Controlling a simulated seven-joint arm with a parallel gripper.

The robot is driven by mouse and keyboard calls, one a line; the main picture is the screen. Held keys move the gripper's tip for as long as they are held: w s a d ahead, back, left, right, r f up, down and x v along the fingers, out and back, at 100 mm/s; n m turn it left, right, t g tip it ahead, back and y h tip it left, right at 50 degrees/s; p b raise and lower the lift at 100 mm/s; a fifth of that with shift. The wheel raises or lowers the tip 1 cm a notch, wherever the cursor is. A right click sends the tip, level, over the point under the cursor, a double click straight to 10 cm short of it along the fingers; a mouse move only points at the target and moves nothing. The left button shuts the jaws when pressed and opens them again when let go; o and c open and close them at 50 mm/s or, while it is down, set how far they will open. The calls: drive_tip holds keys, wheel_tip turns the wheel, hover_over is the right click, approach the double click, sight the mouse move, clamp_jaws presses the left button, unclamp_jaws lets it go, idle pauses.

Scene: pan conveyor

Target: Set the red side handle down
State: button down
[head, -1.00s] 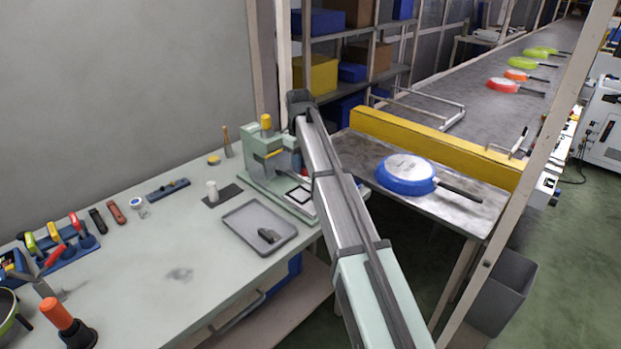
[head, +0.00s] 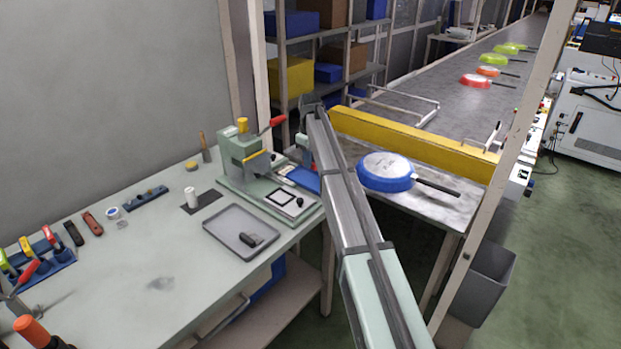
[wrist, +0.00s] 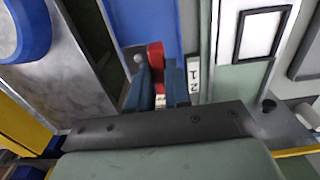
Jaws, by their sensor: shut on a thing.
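My gripper (wrist: 157,92) is shut on the red side handle (wrist: 155,55) in the wrist view. A strip marked 1 and 2 (wrist: 194,78) lies just right of the fingers. In the head view the blue tray (head: 302,180) lies beside the green press (head: 243,160), partly behind my arm. My fingertips are not clear there.
The press has a raised red lever (head: 271,123). A grey tray (head: 240,228) with a dark part stands in front of it. A blue pan (head: 386,176) lies on the metal table to the right, near a yellow barrier (head: 410,140).

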sight(310, 185)
drive_tip(key=shift+f, duration=3.6)
drive_tip(key=shift+f, duration=0.1)
drive_tip(key=c, duration=1.4)
unclamp_jaws()
drive_tip(key=shift+o, duration=0.2)
wheel_tip(310, 185, up, 12)
drive_tip(key=shift+r, duration=0.15)
